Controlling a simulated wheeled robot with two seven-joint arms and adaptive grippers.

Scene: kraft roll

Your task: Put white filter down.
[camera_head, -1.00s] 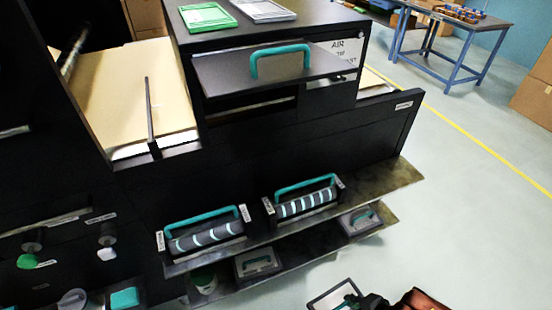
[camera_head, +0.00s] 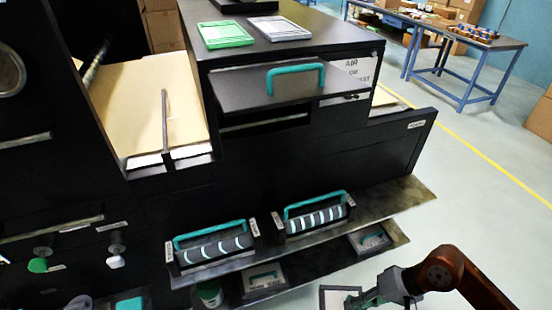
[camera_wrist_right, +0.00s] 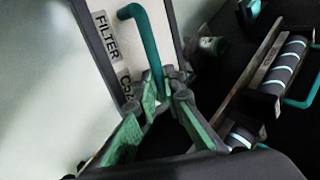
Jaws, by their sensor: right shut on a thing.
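The white filter is a pale panel in a dark frame with a teal handle, and its lower part is cut off in the head view (camera_head: 328,297). In the right wrist view the filter (camera_wrist_right: 112,72) carries a label reading FILTER. My right gripper (camera_head: 356,301) is shut on its teal handle, the green finger pads on either side of the bar in the wrist view (camera_wrist_right: 162,95). It holds the filter in front of the shelves, low at the bottom edge of the head view. My left gripper is not in view.
A lower shelf holds grey panels with teal handles (camera_head: 371,239). The upper shelf holds two striped rollers (camera_head: 213,247). A green frame (camera_head: 225,34) and a pale frame (camera_head: 279,28) lie on the black machine. Open floor (camera_head: 480,215) lies to the right.

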